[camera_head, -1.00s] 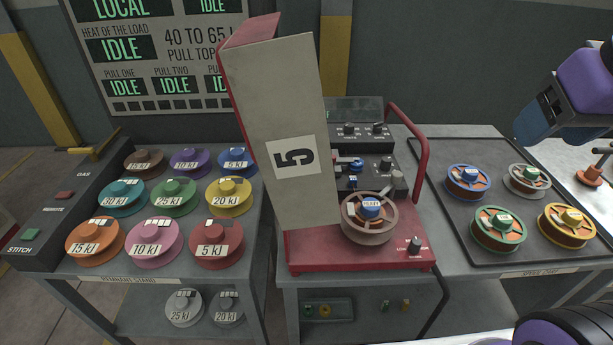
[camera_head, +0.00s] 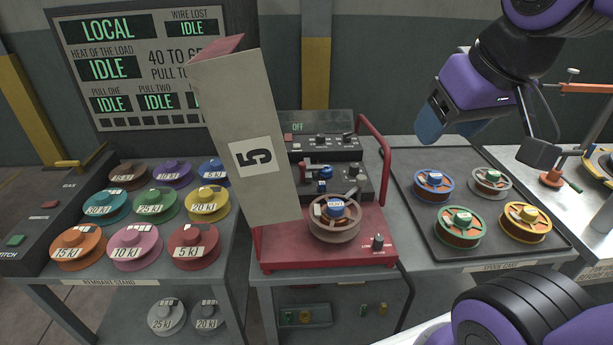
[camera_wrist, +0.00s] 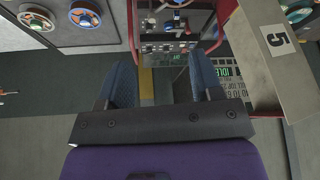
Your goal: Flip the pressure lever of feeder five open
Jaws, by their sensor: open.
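Feeder five (camera_head: 310,240) is a red-based machine with a tall open side cover bearing the number 5 (camera_head: 255,157). A brown spool with a blue hub (camera_head: 336,222) sits at its front. Behind the spool is a dark mechanism with a blue knob (camera_head: 325,173) and small levers; which one is the pressure lever I cannot tell for sure. My gripper (camera_head: 447,122) is up at the right, above and behind the spool tray, apart from the feeder. In the wrist view its two blue fingers (camera_wrist: 167,88) are spread and empty, with the feeder's controls (camera_wrist: 170,22) beyond.
A dark tray (camera_head: 490,255) with several coloured spools stands right of the feeder. A stand with labelled spools (camera_head: 130,255) is at the left. The red tube handle (camera_head: 384,165) and the raised cover rise beside the mechanism. A status board (camera_head: 140,65) hangs behind.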

